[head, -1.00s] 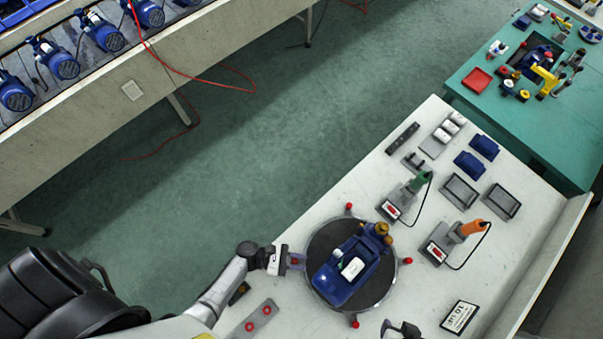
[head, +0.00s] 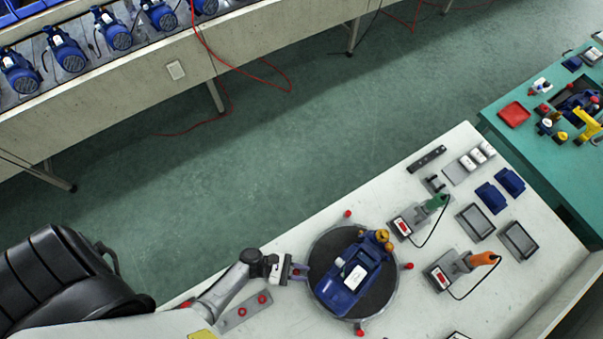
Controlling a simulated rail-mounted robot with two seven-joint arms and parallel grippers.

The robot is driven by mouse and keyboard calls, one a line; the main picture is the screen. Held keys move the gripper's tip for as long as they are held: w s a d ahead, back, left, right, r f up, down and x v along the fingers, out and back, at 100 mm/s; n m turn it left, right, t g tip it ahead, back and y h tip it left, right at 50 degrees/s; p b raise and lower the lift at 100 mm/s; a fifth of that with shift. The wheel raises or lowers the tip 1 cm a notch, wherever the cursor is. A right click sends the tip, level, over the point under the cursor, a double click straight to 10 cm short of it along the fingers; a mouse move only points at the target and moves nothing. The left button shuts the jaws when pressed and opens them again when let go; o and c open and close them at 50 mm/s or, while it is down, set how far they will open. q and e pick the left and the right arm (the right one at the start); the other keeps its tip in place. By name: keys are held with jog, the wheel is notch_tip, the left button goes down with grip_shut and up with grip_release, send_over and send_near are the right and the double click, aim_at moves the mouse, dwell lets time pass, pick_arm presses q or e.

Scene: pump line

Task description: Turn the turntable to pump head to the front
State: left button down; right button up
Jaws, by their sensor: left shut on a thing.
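The round dark turntable (head: 382,292) sits on the pale workbench, with red knobs around its rim, such as the back one (head: 348,214) and the right one (head: 408,266). A blue pump (head: 340,296) with a white box on top lies across it. Its brass pump head (head: 381,238) points to the back right. My left gripper (head: 300,272) is at the turntable's left edge, shut on the left rim knob, which the fingers mostly hide. My right gripper is not in view.
Right of the turntable stand a green-handled tool (head: 437,203) and an orange-handled tool (head: 484,259) with cords. Behind them are blue parts (head: 491,197) and grey trays (head: 475,222). A grey plate with red rings (head: 240,313) lies left of the turntable.

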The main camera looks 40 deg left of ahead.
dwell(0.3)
pick_arm(q)
jog(key=c, duration=1)
grip_release()
jog(key=shift+b+v, duration=0.5)
jog(key=shift+v, duration=3.25)
